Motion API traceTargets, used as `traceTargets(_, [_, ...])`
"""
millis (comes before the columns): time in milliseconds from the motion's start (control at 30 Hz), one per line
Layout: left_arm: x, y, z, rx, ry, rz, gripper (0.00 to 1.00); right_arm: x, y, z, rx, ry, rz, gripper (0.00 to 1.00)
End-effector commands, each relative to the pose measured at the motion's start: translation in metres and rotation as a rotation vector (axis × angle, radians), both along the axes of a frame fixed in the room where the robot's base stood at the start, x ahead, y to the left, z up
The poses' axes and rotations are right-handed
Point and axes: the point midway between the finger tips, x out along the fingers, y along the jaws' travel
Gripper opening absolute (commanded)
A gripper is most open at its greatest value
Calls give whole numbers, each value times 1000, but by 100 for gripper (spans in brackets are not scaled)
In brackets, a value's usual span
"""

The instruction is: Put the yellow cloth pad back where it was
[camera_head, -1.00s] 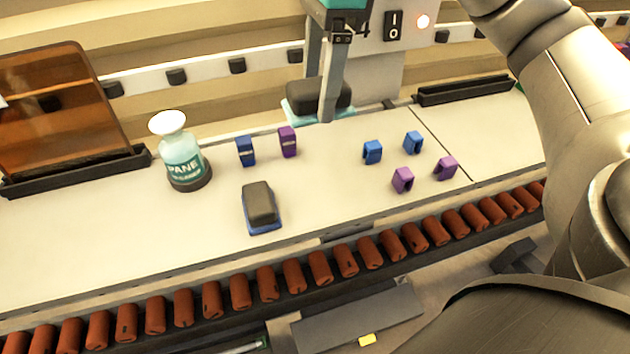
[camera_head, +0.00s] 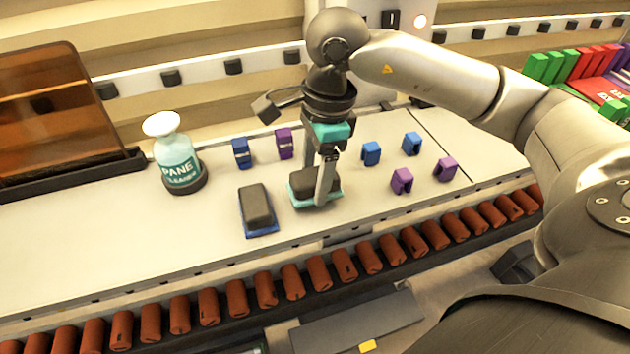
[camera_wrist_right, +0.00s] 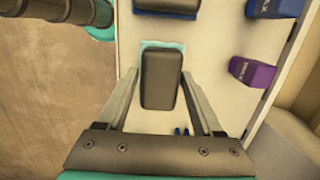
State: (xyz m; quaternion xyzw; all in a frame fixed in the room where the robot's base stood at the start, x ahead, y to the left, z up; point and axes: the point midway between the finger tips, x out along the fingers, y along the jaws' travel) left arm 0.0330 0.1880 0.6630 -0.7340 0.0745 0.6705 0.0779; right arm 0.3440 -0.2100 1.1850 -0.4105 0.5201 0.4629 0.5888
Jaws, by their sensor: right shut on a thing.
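No pad that I can clearly make out as a yellow cloth pad shows. My right gripper (camera_head: 318,192) is shut on the dark block-shaped grip of a teal-edged pad (camera_head: 301,204). In the right wrist view the pad's dark grip (camera_wrist_right: 160,80) sits between the two fingers. I cannot tell whether this pad touches the white worktop or is just above it. A blue-edged pad with a dark grip (camera_head: 257,208) lies on the worktop just left of it. A small yellow patch (camera_head: 367,346) shows at the bottom edge; I cannot tell what it is. My left gripper is out of view.
A pane cleaner bottle (camera_head: 178,160) stands on the worktop (camera_head: 90,225) at left. Small blue (camera_head: 242,152) and purple (camera_head: 284,143) clips stand behind the pads, with several more to the right. A row of red-brown rollers (camera_head: 290,280) runs along the front edge.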

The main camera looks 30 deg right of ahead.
Motion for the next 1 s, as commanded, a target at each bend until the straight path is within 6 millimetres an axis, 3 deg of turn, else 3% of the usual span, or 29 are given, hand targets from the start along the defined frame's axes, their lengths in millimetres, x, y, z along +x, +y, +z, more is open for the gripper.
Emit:
traceTargets(133, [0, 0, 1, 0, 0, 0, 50, -1, 0, -20, 0, 4, -1, 23])
traceTargets(467, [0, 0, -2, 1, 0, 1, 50, 0, 0, -24, 0, 0, 0, 23])
traceTargets(500, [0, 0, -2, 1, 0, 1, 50, 0, 0, -23, 0, 1, 0, 71])
traceTargets(733, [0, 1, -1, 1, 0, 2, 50, 0, 0, -22, 0, 1, 0, 97])
traceTargets(1000, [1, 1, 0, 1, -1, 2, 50, 0, 0, -22, 0, 1, 0, 98])
